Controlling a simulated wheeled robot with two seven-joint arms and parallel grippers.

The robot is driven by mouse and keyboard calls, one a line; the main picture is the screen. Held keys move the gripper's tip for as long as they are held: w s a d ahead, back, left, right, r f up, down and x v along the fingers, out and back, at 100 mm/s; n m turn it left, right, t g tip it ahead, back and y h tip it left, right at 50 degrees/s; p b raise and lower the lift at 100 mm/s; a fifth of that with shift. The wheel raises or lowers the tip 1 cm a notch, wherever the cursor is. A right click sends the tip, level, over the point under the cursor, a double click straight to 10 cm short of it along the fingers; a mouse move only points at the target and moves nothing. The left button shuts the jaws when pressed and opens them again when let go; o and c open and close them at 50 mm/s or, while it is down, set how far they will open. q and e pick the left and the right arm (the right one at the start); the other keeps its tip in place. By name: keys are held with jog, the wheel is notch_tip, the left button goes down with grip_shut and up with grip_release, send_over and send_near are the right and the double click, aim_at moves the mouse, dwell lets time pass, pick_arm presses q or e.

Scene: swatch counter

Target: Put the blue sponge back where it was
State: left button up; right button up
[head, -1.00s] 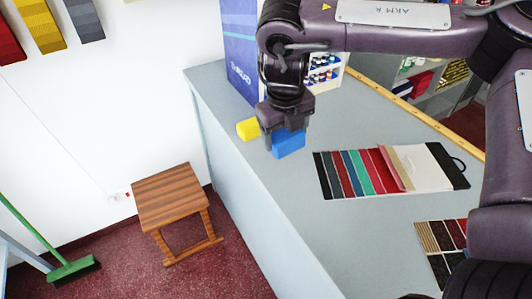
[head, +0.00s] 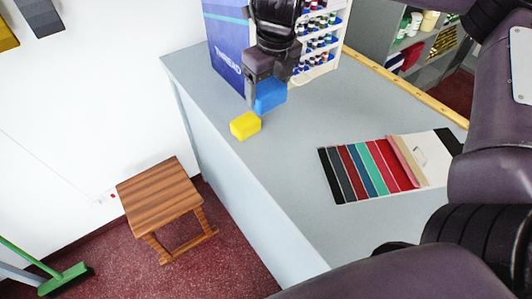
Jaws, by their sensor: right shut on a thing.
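The blue sponge (head: 269,95) is a small block between the fingers of my right gripper (head: 262,88). The gripper is shut on it, near the counter's back left part. Whether the sponge touches the counter or hangs just above it I cannot tell. A yellow sponge-like block (head: 245,126) lies on the grey counter (head: 290,160), in front of and slightly left of the blue sponge, near the left edge. My left gripper is not in view.
A blue thread box (head: 228,45) and a white rack of small spools (head: 322,45) stand behind the gripper. A swatch card (head: 375,168) lies to the right. A wooden stool (head: 160,195) stands on the floor at left. The middle of the counter is clear.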

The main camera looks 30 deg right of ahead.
jog(key=shift+s, duration=0.15)
jog(key=shift+f, duration=0.35)
notch_tip(320, 180, down, 14)
jog(key=shift+f+b, duration=0.1)
jog(key=shift+b, duration=0.9)
jog(key=shift+f+p, duration=0.75)
jog(key=shift+f, duration=1.6)
jog(key=o, duration=0.5)
jog(key=shift+c, duration=0.2)
jog(key=o, duration=0.4)
